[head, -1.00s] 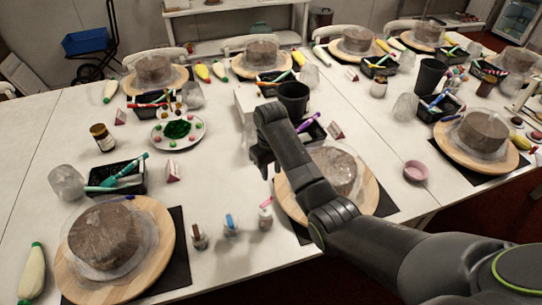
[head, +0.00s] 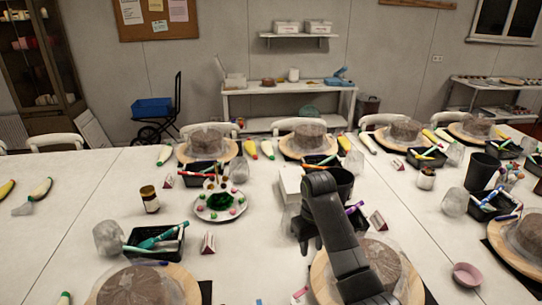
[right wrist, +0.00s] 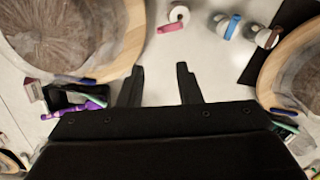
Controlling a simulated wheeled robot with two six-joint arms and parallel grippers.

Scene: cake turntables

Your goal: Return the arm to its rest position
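My right arm comes in from the lower right in the head view. Its gripper (head: 312,240) points down over the white table, just left of a wrapped cake (head: 383,268) on a wooden turntable (head: 323,277). In the right wrist view the two fingers of the right gripper (right wrist: 160,84) stand apart, with only table between them. Nothing is held. My left gripper and arm are in neither view.
A pink bowl (head: 467,274) is at the right. Small bottles show in the right wrist view (right wrist: 230,25).

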